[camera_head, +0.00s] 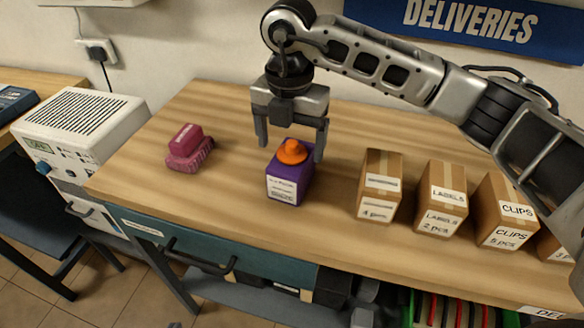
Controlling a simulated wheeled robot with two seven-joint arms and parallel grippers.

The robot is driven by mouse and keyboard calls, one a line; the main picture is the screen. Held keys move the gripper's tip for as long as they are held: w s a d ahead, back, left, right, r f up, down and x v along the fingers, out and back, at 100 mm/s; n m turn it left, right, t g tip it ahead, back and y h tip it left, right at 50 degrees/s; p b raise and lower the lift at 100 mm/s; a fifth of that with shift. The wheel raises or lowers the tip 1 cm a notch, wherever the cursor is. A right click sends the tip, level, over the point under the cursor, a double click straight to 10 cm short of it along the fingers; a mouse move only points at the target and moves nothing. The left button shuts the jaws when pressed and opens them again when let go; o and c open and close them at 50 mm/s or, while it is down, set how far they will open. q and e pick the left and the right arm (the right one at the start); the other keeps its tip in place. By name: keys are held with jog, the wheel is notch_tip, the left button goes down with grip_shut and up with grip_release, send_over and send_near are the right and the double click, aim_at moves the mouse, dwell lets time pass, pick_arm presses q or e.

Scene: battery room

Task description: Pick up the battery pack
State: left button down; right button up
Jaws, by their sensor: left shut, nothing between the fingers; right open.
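A purple block with a white label (286,186) and an orange knob on top stands upright on the wooden table; its label is too small to read, and I take it for the battery pack. My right gripper (291,146) points down above and just behind it. Its two fingers are apart, one on each side of the orange knob, with nothing held between them. Whether a finger touches the block I cannot tell. My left gripper is not in view.
A pink brush-like object (188,150) lies left of the block. Several cardboard boxes, including one marked LABELS (441,198) and one marked CLIPS (507,212), stand in a row to the right. A white vented device (80,118) stands beyond the table's left edge.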

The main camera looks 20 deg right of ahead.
aim_at(292, 160)
jog(key=shift+w+d+f+p, duration=0.1)
jog(key=shift+f+p, duration=0.2)
jog(key=shift+f, duration=1.1)
jog(key=shift+d+f+p, duration=0.1)
jog(key=shift+f+p, duration=0.2)
jog(key=shift+f, duration=1.05)
jog(key=c, duration=1.2)
jog(key=shift+w+r, duration=0.1)
jog(key=c, duration=0.4)
